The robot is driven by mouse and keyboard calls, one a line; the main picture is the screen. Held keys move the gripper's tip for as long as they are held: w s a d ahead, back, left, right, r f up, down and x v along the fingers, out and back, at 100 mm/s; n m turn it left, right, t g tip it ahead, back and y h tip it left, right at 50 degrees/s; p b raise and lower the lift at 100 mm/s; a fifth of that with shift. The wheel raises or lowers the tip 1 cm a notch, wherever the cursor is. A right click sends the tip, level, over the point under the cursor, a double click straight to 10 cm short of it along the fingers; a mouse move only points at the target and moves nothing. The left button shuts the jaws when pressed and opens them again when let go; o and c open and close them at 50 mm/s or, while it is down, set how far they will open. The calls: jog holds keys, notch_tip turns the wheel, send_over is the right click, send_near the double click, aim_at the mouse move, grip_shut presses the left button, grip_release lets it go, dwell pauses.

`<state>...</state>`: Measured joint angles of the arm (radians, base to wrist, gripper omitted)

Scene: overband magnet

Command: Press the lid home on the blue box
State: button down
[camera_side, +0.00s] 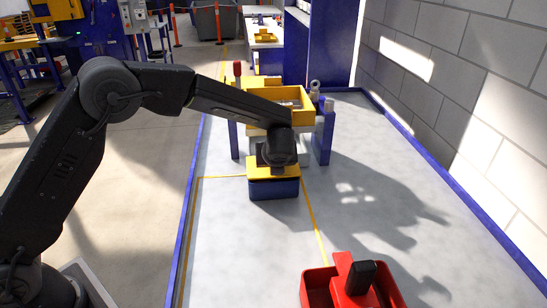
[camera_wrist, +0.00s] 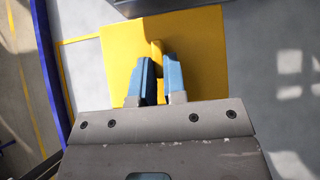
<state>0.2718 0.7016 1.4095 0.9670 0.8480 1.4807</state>
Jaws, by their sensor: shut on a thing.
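The blue box (camera_side: 273,190) stands on the grey bench inside a yellow-lined area. The yellow lid (camera_side: 287,173) is on top of it and looks about level; I cannot tell whether any gap remains between them. My gripper (camera_side: 272,160) is above the lid, pointing down, and the arm hides part of the lid. In the wrist view, the yellow lid (camera_wrist: 205,50) fills the middle. My gripper's blue fingers (camera_wrist: 160,72) are shut on the raised yellow handle (camera_wrist: 156,50) of the lid. The blue box is hidden under the lid there.
A stand with blue posts (camera_side: 327,138) and a yellow tray (camera_side: 293,107) is close behind the box. The bench right of the box is clear, up to a blue edge and block wall.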

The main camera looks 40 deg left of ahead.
jog(key=shift+f, duration=0.65)
jog(key=c, duration=1.1)
grip_release()
jog(key=shift+r, duration=0.1)
jog(key=v, duration=1.3)
jog(key=shift+s+d+r, duration=0.2)
jog(key=shift+s, duration=0.05)
